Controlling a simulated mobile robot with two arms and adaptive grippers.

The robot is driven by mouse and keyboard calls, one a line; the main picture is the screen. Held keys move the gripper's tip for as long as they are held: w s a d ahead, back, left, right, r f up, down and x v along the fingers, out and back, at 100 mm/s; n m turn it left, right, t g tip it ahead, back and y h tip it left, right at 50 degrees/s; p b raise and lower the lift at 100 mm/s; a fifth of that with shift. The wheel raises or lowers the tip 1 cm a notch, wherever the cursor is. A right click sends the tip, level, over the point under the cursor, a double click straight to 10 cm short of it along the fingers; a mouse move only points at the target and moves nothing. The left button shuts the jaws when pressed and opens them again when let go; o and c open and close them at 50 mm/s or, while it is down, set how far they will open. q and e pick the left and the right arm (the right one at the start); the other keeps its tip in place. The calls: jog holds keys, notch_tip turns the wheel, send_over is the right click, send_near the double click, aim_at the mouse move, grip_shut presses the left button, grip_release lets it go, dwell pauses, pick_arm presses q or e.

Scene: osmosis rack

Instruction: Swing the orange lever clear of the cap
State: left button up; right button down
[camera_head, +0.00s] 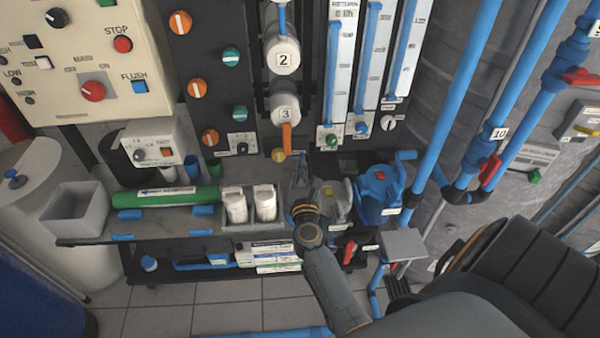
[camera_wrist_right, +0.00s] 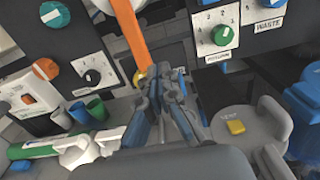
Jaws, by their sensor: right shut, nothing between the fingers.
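The orange lever (camera_head: 287,138) hangs down below the white cylinder marked 3 (camera_head: 285,112) in the head view. It also shows large in the right wrist view (camera_wrist_right: 128,30), running down to a yellow knob (camera_wrist_right: 140,78). That knob appears in the head view (camera_head: 279,155) at the lever's lower left. My right gripper (camera_head: 301,163) is shut and empty just below the lever, slightly to its right. In the right wrist view its fingertips (camera_wrist_right: 161,75) are close beside the yellow knob; I cannot tell whether they touch. Which part is the cap is unclear. My left gripper is not in view.
A grey fitting with a yellow button (camera_wrist_right: 236,127) and a blue pump (camera_head: 380,188) stand right of the gripper. Flow tubes (camera_head: 335,70) rise above.

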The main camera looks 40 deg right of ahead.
aim_at(287, 139)
jog(key=shift+x, duration=2.85)
jog(key=shift+w+a+r, duration=0.2)
jog(key=shift+w+a, duration=0.3)
jog(key=shift+a, duration=0.4)
jog(key=shift+w+a+r, duration=0.2)
jog(key=shift+w+a, duration=0.35)
jog(key=shift+a, duration=0.4)
jog(key=shift+w+a+r, duration=0.15)
jog(key=shift+w+a, duration=0.35)
jog(key=shift+a, duration=0.4)
